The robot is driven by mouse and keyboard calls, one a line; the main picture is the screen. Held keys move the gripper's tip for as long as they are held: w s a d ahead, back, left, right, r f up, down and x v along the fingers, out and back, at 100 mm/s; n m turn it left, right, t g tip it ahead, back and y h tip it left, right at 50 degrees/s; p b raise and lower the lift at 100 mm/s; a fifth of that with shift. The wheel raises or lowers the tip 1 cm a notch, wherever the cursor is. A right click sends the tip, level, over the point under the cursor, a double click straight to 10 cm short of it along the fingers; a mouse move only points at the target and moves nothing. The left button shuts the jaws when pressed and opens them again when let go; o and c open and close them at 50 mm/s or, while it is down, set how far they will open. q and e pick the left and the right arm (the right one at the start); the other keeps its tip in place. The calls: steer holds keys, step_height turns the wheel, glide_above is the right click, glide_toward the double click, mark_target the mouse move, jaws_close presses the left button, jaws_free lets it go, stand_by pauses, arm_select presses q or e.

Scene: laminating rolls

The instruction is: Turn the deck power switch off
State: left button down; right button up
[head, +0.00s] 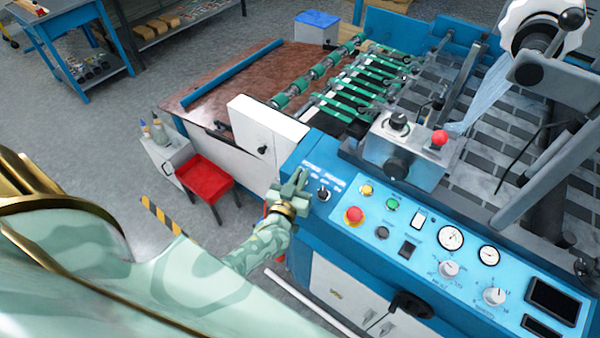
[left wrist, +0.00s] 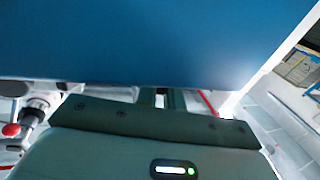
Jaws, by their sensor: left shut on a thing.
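My left gripper (head: 300,180) is at the left end of the blue control panel (head: 377,232), with its fingers closed over a small control beneath white labels. I take this control to be the deck power switch; the fingers hide it, so its position cannot be read. A black selector knob (head: 323,193) stands uncovered just right of the fingers. In the left wrist view, a blue surface (left wrist: 160,40) fills the top, close to the gripper body, and the fingertips are hidden. My right gripper is in neither view.
A yellow button (head: 366,190), a red emergency stop (head: 354,215) and a green button (head: 392,203) lie to the right on the panel. A white cabinet box (head: 265,135) stands just behind the gripper. A red stool (head: 205,177) is left of the machine.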

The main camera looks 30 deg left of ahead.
arm_select(q)
steer(key=shift+f+n+g+y, duration=0.1)
steer(key=shift+n+g+y, duration=0.2)
steer(key=shift+n+y, duration=0.5)
steer(key=shift+y, duration=0.3)
steer(key=c, duration=1.5)
jaws_free()
